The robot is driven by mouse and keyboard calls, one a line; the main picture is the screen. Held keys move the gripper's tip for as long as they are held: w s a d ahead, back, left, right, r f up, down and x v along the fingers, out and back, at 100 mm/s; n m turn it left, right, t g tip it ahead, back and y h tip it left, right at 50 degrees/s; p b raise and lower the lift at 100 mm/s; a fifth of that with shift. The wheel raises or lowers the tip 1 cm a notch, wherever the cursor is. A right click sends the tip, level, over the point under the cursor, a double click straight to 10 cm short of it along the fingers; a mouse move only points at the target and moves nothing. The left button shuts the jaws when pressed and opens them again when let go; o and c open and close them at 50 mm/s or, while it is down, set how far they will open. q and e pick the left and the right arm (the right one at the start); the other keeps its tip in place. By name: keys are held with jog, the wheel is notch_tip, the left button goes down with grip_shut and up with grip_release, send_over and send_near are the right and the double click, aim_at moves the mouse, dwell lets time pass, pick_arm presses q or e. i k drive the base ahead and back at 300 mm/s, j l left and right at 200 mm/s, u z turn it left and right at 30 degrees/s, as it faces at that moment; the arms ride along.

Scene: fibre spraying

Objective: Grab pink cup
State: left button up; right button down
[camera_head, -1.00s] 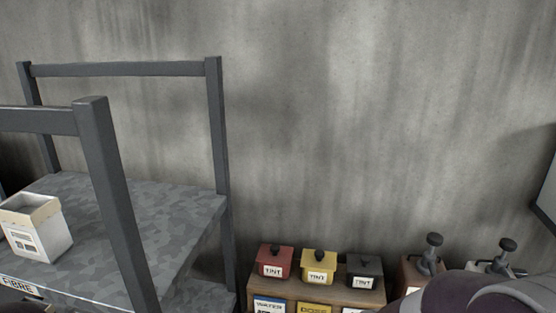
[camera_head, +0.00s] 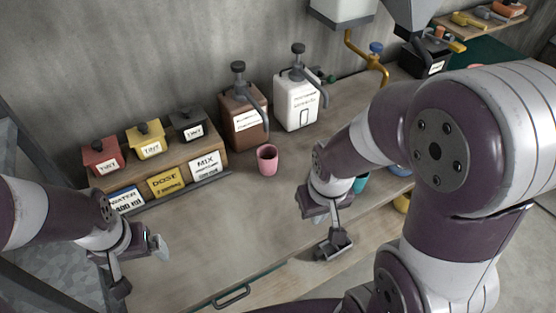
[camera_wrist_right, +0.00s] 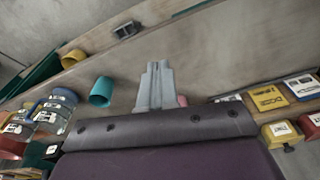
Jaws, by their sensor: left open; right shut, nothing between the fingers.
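The pink cup (camera_head: 267,160) stands upright on the workbench in the head view, in front of the brown pump bottle. A small pink piece (camera_wrist_right: 182,100) shows beside my fingers in the right wrist view; the rest is hidden behind them. My right gripper (camera_head: 335,245) is shut and empty, to the right of the cup and nearer the bench's front edge. Its closed fingers also show in the right wrist view (camera_wrist_right: 155,85). My left gripper (camera_head: 140,268) is open and empty at the left end of the bench, away from the cup.
Behind the cup stand a brown pump bottle (camera_head: 243,107) and a white one (camera_head: 297,98). A wooden rack (camera_head: 208,146) with red, yellow and dark tint boxes is at left. A teal cup (camera_wrist_right: 102,92) is near my right gripper. The bench front (camera_head: 190,270) is clear.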

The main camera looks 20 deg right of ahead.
aim_at(266, 155)
jog(key=k+l+u, duration=0.15)
jog(key=u, duration=0.3)
jog(key=k+l+u, duration=0.15)
jog(key=l+u, duration=0.15)
jog(key=u, duration=0.15)
